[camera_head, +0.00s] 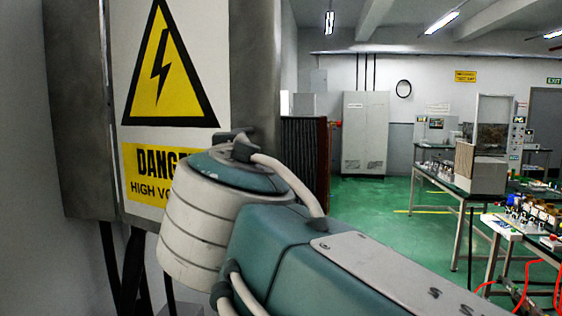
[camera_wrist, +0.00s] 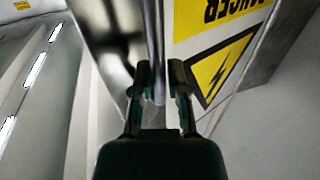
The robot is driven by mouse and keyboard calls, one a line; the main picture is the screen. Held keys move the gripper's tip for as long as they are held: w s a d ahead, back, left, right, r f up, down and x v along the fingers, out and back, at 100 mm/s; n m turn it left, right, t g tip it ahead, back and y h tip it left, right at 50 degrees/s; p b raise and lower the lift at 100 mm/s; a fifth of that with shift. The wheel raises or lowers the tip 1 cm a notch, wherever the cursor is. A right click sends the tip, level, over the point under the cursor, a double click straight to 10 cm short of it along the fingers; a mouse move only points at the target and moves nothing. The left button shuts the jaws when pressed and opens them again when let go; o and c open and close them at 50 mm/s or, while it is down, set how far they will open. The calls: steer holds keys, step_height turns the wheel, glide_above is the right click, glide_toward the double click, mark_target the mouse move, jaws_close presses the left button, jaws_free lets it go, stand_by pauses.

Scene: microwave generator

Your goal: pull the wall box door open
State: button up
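The grey metal wall box (camera_head: 80,120) hangs at the left in the head view. A yellow and white danger sign (camera_head: 165,90) is on its front. The wrist view shows the box upside down, with the sign (camera_wrist: 222,65) at the upper right. My gripper (camera_wrist: 161,75) has its two fingers apart at the box front. A shiny vertical metal bar or edge (camera_wrist: 156,45) lies in line with the gap between them. I cannot tell whether either finger touches it. The head view does not show the fingers; my arm covers the lower right of the box.
Benches with equipment (camera_head: 480,170) stand at the right. A grey cabinet (camera_head: 365,133) is at the back wall, and a dark ribbed unit (camera_head: 305,160) stands beyond the box. Green floor (camera_head: 375,205) is open between them. Dark cables (camera_head: 135,270) hang below the box.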

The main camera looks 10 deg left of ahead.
steer(key=shift+o, duration=0.9)
steer(key=shift+a+f, duration=0.1)
steer(key=shift+a, duration=0.1)
steer(key=v, duration=1.2)
steer(key=shift+f, duration=0.1)
